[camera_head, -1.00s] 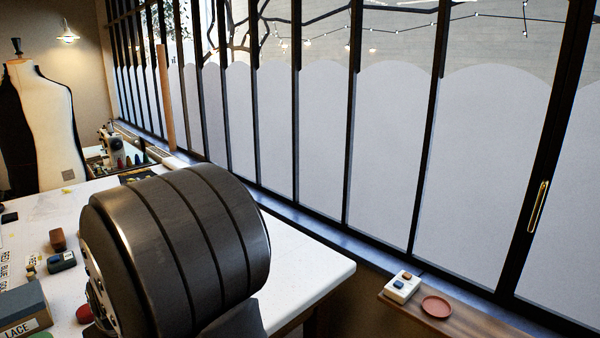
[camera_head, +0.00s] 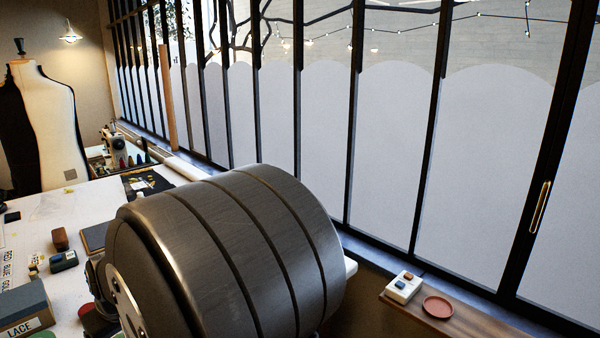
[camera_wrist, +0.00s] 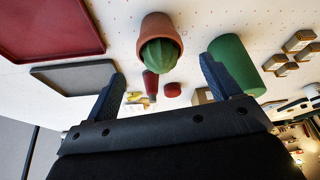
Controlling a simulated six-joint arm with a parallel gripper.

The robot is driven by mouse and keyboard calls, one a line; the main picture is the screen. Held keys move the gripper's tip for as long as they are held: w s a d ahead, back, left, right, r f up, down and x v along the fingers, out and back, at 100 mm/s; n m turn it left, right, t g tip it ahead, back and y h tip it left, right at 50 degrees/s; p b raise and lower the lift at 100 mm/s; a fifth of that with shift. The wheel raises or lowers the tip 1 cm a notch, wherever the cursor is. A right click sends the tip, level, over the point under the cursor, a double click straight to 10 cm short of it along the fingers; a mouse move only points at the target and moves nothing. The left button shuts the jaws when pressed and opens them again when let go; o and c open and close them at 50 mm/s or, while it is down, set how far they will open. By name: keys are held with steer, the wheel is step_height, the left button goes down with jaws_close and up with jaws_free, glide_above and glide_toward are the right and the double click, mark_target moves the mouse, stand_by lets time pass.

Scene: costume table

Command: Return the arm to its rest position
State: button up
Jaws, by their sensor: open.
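My gripper (camera_wrist: 163,84) shows in the wrist view, with its two blue-grey fingers spread wide apart. Nothing is held between them. Beyond the fingertips are a terracotta pot (camera_wrist: 160,28) with a green ribbed ball (camera_wrist: 159,57) in it and a green cylinder (camera_wrist: 238,66), apart from the right finger as far as I can tell. My dark, banded arm link fills the lower middle of the head view and hides part of the table. The gripper itself does not show in the head view.
The wrist view shows a red tray (camera_wrist: 50,28) and a grey tray (camera_wrist: 72,76) at left. In the head view, a LACE box (camera_head: 24,309) is on the white table (camera_head: 30,210). A wooden ledge (camera_head: 462,322) at right holds a red dish (camera_head: 438,307).

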steer(key=x, duration=0.7)
steer(key=shift+f, duration=0.35)
steer(key=r, duration=0.5)
steer(key=shift+w+d+r, duration=0.2)
steer(key=shift+d, duration=0.2)
steer(key=w+d+r, duration=0.4)
steer(key=d+r, duration=0.2)
steer(key=d, duration=0.5)
steer(key=w+d+f+m+t+h, duration=0.15)
steer(key=w+d+m, duration=0.35)
steer(key=w+d, duration=1)
steer(key=w+d+f+m+h, duration=0.1)
steer(key=w+d+m, duration=0.1)
steer(key=d, duration=1)
steer(key=w+d+f+m+h, duration=0.1)
steer(key=w+d+m, duration=0.1)
steer(key=d, duration=1)
steer(key=shift+w+d+m+t, duration=0.25)
steer(key=shift+d+m+t, duration=0.1)
steer(key=shift+m, duration=0.15)
